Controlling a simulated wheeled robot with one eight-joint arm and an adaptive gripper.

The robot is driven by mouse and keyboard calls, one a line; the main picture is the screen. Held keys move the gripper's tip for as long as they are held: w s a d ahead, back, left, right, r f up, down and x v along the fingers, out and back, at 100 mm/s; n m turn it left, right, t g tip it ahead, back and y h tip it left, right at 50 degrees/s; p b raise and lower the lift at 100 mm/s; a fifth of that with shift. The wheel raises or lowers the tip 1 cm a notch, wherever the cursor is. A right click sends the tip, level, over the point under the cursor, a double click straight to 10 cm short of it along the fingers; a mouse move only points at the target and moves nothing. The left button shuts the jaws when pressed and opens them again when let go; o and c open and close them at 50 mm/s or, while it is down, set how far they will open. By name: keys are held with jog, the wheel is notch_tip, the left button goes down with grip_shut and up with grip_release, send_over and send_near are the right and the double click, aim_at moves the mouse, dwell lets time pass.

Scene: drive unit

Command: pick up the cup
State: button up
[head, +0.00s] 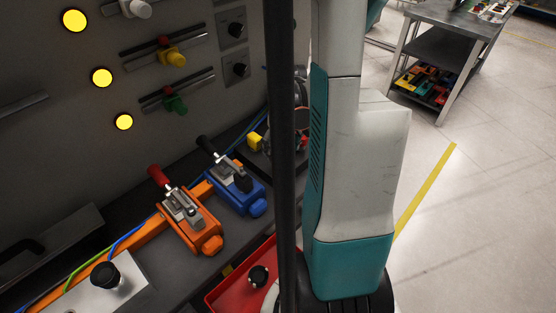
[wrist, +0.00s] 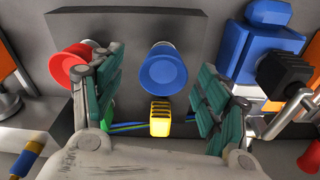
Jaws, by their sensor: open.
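I cannot clearly make out a cup in either view. In the wrist view, a blue round piece (wrist: 163,70) with a dished face is at the centre, in front of a grey panel. My gripper (wrist: 158,72) is open, with its teal-padded fingers to the left and right of this piece. The blue piece does not look gripped. A red round piece (wrist: 70,64) is at the left, partly hidden by the left finger. A yellow ribbed block (wrist: 159,119) lies below the blue piece. In the head view my arm and a dark pole hide much of the middle, and I cannot make out my gripper.
Orange (head: 190,220) and blue (head: 238,190) toggle clamps stand on the dark bench. A red tray (head: 222,295) is at the bottom. Slider knobs and yellow lamps (head: 102,77) line the wall panel. Clear floor and a grey table (head: 455,15) are at the right.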

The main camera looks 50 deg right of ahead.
aim_at(279, 152)
jog(key=f+b, duration=0.1)
jog(key=f, duration=0.1)
jog(key=w+f+b, duration=0.1)
jog(key=f, duration=0.2)
jog(key=shift+w+a+f+b, duration=0.1)
jog(key=shift+b, duration=0.2)
jog(key=c, duration=1.3)
